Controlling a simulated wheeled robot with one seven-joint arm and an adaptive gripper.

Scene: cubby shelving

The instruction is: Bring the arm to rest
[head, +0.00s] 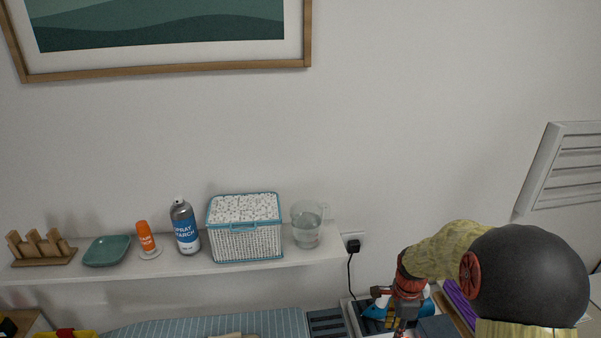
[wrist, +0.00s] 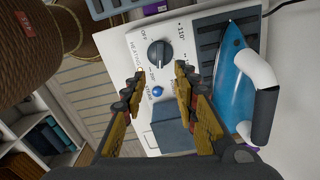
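My gripper (wrist: 160,74) is open in the wrist view, with its two fingers apart and nothing between them. It points at a white control panel (wrist: 137,46) with a dark knob (wrist: 159,53) and a blue button (wrist: 158,91). In the head view my gripper (head: 400,324) hangs low at the lower right, in front of the iron's place, and its fingertips are hard to make out there. A blue iron (wrist: 232,76) with a white and dark handle rests on the unit, right of my fingers. It is partly hidden behind my gripper in the head view.
A wall shelf (head: 180,271) holds a rack (head: 42,250), a teal dish (head: 106,251), an orange-capped item (head: 146,238), a spray can (head: 185,228), a basket (head: 245,227) and a glass jug (head: 306,228). A striped ironing surface (head: 215,327) lies below. A black plug (head: 353,246) sits in the wall.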

